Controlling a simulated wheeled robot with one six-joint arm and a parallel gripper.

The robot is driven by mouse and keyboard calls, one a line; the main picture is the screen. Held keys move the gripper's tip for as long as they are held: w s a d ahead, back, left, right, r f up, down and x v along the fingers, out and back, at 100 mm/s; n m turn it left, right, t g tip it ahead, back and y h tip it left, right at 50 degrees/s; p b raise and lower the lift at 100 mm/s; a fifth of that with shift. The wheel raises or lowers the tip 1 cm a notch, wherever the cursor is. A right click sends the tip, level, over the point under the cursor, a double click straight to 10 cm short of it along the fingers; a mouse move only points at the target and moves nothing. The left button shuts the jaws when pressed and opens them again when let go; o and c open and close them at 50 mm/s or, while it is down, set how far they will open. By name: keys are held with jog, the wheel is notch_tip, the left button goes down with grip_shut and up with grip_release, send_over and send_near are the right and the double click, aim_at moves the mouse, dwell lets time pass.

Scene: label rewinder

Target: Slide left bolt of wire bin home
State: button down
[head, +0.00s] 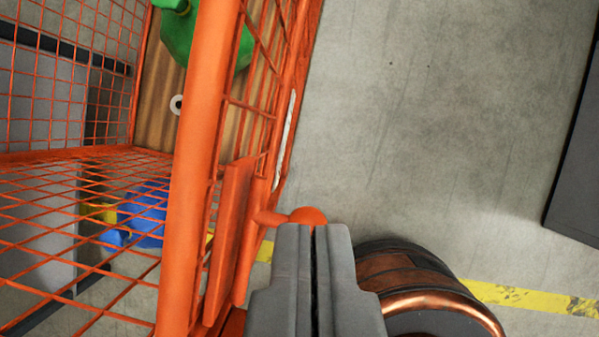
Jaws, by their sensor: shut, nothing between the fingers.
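The orange wire bin (188,190) fills the left of the head view, with its thick frame post running top to bottom. An orange bolt with a rounded knob (308,215) sticks out on the bin's right side, beside an upright orange plate (231,240). My grey gripper (313,232) is at the bottom centre with its two fingers shut together and nothing between them. Its fingertips are right below the knob and overlap its lower edge in the picture. I cannot tell whether they touch it. The bolt's far end is hidden behind the plate.
A dark round drum with a copper rim (430,298) stands close to the right of my gripper. Green (182,32) and blue (148,212) items show through the mesh. A dark box edge (580,170) is at far right. Grey floor (430,120) between is clear.

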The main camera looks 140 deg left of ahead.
aim_at(308, 212)
jog(key=shift+w+f, duration=0.1)
dwell(0.3)
jog(key=shift+s+a+f, duration=0.1)
jog(key=shift+s+f, duration=0.05)
jog(key=shift+f, duration=2.35)
jog(key=shift+s+f, duration=0.1)
jog(key=shift+f, duration=2.4)
jog(key=shift+s+a, duration=0.75)
jog(key=shift+s, duration=0.3)
jog(key=shift+s+a, duration=0.75)
jog(key=shift+s, duration=0.25)
